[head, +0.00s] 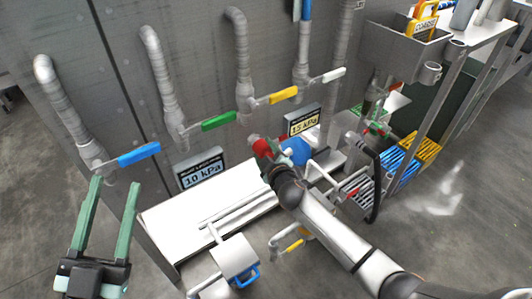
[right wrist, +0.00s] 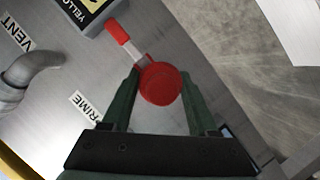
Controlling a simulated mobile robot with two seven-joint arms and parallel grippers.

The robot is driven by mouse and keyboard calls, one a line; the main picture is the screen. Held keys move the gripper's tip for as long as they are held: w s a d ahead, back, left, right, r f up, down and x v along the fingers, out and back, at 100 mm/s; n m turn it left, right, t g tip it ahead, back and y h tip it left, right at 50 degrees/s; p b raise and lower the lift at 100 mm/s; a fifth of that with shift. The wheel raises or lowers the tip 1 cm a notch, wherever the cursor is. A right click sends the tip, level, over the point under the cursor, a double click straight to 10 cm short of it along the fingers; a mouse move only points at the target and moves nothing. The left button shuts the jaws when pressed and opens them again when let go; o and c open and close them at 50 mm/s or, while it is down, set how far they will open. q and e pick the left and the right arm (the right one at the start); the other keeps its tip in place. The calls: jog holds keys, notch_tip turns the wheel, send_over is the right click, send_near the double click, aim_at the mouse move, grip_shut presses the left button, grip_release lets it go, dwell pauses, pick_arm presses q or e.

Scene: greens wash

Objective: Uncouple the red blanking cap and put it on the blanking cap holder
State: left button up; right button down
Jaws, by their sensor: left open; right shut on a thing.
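The red blanking cap (right wrist: 160,84) is a round red piece between the two green fingers of my right gripper (right wrist: 160,88) in the right wrist view. The gripper is shut on it. In the head view red (head: 262,147) shows at the tip of my right gripper (head: 268,158), near the grey wall panel; whether the cap is still coupled there I cannot tell. A red lever handle (right wrist: 119,33) with a pale stem sits right beside the cap. My left gripper (head: 116,184) is open and empty, below the blue lever. I cannot make out the blanking cap holder with certainty.
Wall pipes carry blue (head: 139,154), green (head: 219,121), yellow (head: 284,95) and white levers. A blue round piece (head: 297,151) is close to my right gripper. A white bench (head: 165,225) with pipework stands below. Blue and yellow crates (head: 402,168) are at right.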

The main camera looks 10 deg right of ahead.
jog(key=shift+w+a+r+b, duration=0.1)
jog(key=shift+w+a+b, duration=0.1)
jog(key=shift+w, duration=0.25)
jog(key=shift+w+a+b, duration=0.15)
jog(key=shift+w+b, duration=0.05)
jog(key=shift+w, duration=0.25)
jog(key=shift+c, duration=0.4)
grip_release()
